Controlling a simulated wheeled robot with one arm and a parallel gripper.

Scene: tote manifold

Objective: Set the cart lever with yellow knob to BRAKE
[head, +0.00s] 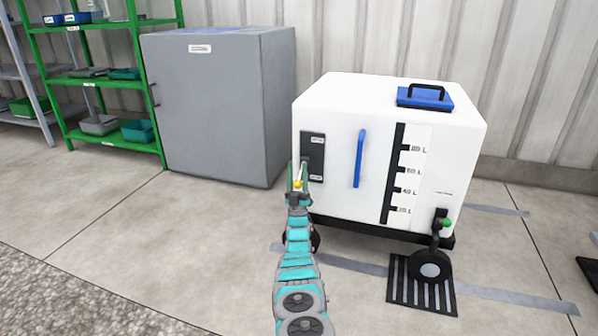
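The cart (345,120) is a white tank on wheels. A black lever plate (318,147) sits at the left of its front face, with a small label at the top and another lower down; I cannot read them. The lever's yellow knob (298,184) shows at the low end of the plate, with a short pale lever just above it. My gripper (298,177) is at the knob, with a finger on either side of it. I cannot tell whether the fingers touch the knob. My arm hides the area below.
A blue handle (360,158) stands out right of the plate, and a blue lid (424,98) is on top. A green-knobbed valve (446,223) is at the lower right. A grey cabinet (215,110) and green shelves (105,85) stand left. Floor between is clear.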

